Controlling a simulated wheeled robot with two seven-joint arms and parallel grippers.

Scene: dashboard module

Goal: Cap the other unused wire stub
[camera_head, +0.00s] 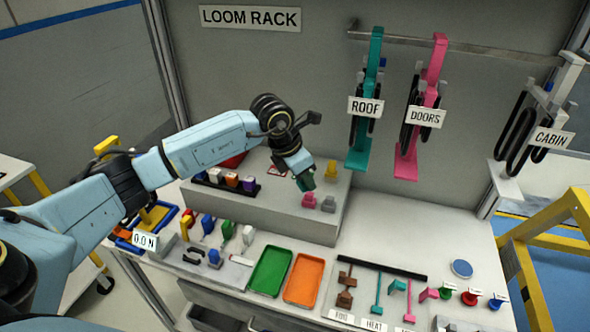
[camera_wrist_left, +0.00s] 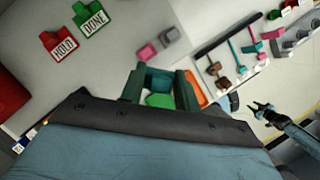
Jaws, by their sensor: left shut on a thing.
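My left gripper (camera_head: 306,184) is above the grey raised box, shut on a small dark teal piece. In the left wrist view the teal piece (camera_wrist_left: 160,80) sits between the two fingers; most of it is hidden, so I cannot tell what it is. I cannot make out a wire stub. My right gripper (camera_wrist_left: 263,108) looks open and empty at the wrist view's right.
A green tray (camera_head: 252,272) and an orange tray (camera_head: 321,280) lie in front of the box (camera_head: 270,217). Teal and pink loom hangers (camera_head: 376,90) hang behind. HOLD (camera_wrist_left: 65,48) and DONE (camera_wrist_left: 95,25) tags lie on the box. A yellow piece (camera_head: 331,168) stands near its back.

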